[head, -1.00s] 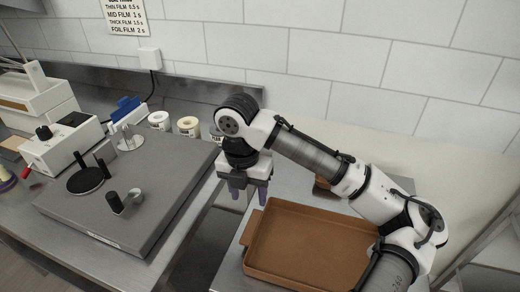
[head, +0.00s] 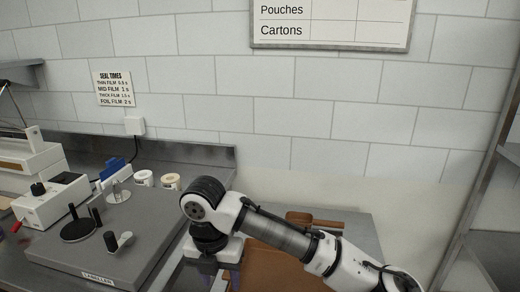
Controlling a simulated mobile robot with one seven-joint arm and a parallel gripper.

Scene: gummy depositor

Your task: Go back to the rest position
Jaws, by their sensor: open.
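My gripper (head: 205,266) is at the bottom of the head view, pointing down at the end of my white and black arm. Its fingers are open but show only partly near the bottom edge. I see nothing held between them. It hangs just left of a brown tray (head: 268,268), between that tray and the grey labeller plate. My arm covers much of the tray, and the frame's lower edge cuts it off.
The labeller (head: 125,245) fills the bench on the left, with label rolls (head: 171,182) behind it. A white sealing machine (head: 48,203) stands at far left. A tiled wall (head: 290,110) runs behind, with a metal shelf frame (head: 490,190) at right.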

